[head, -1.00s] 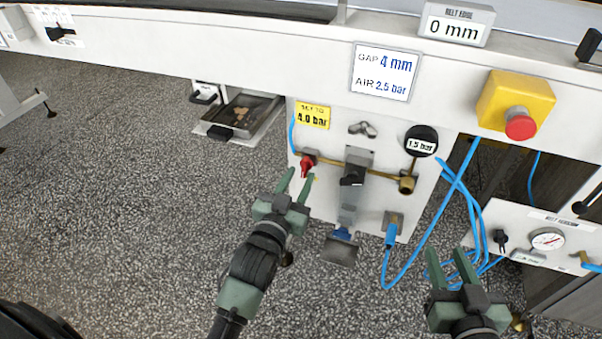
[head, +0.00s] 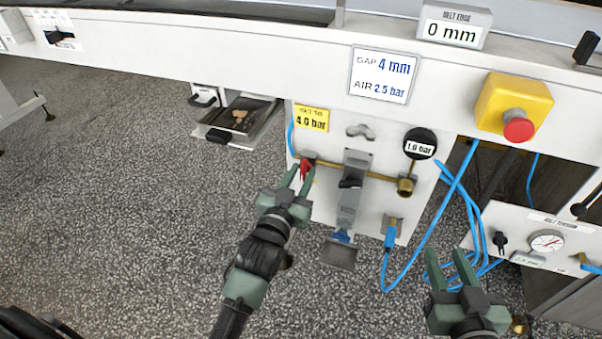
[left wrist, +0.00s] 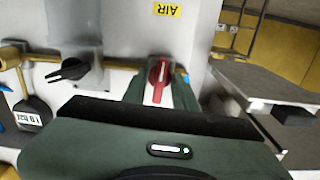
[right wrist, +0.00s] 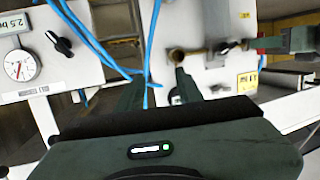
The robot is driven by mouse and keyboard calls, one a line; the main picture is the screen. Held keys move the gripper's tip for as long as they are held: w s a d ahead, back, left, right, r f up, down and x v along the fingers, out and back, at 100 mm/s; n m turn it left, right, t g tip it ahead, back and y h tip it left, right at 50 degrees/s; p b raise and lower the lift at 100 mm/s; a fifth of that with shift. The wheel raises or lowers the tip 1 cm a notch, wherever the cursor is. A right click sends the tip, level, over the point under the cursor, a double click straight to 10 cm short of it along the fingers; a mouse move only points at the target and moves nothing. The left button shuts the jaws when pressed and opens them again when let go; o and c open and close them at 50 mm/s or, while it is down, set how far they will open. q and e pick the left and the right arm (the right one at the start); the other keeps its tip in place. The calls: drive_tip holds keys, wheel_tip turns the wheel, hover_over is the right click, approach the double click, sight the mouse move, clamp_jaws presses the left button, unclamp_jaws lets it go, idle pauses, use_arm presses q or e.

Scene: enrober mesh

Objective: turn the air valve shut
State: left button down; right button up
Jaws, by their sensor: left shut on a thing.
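The red air valve handle (head: 305,171) sits at the left end of the brass pipe on the white panel. My left gripper (head: 298,180) is shut on it, with a finger on either side. In the left wrist view the red handle (left wrist: 158,82) stands nearly upright between the fingers, under a yellow AIR label (left wrist: 167,9). The round black gauge (head: 420,143) on the same panel reads 1.0 bar. My right gripper (head: 450,270) is open and empty, low and right of the panel, near the blue hoses.
A black-handled switch (head: 350,183) on a grey plate is right of the valve. Blue hoses (head: 425,235) loop at the panel's right. A yellow box with a red button (head: 519,128) is above right. A regulator panel with a dial (head: 547,242) stands far right.

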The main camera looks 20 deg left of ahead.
use_arm(q)
drive_tip(key=shift+n+p, duration=0.4)
drive_tip(key=shift+p, duration=0.05)
use_arm(e)
drive_tip(key=s+f+g, duration=0.1)
drive_tip(key=d+f+g, duration=0.1)
drive_tip(key=f, duration=0.1)
drive_tip(key=s+f+g+h, duration=0.1)
drive_tip(key=f, duration=0.1)
drive_tip(key=shift+s+d, duration=0.2)
drive_tip(key=shift+s, duration=0.1)
use_arm(q)
drive_tip(key=c, duration=1.5)
unclamp_jaws()
